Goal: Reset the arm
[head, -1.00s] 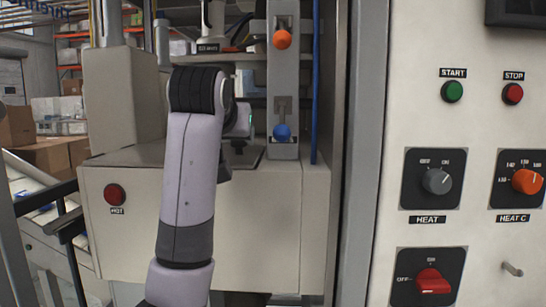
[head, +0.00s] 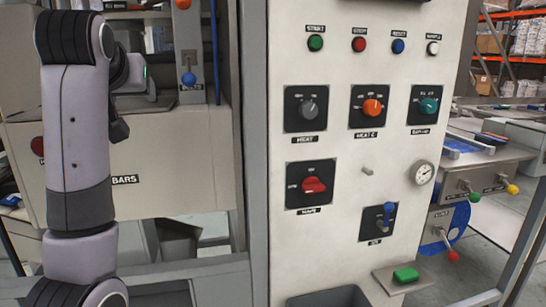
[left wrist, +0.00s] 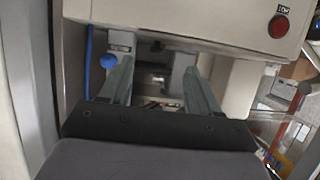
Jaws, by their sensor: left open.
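My left arm rises at the left of the head view, bent at a dark ribbed joint. The hand hangs in front of a beige machine (head: 165,170), and only a dark part of my left gripper (head: 118,129) shows past the arm. In the left wrist view, the gripper's two grey fingers stand apart with nothing between them (left wrist: 158,72). Beyond them are the beige machine's recess and a blue knob (left wrist: 108,61) beside the left finger. A red button (left wrist: 278,27) is at upper right. I cannot tell whether a finger touches anything. My right gripper is not in view.
A cream control panel (head: 345,140) fills the middle, with buttons, dials, a red switch (head: 313,186), a blue-handled lever (head: 388,212) and a gauge (head: 422,172). A green block (head: 406,275) sits on a small shelf. A bench with coloured knobs (head: 490,170) stands right.

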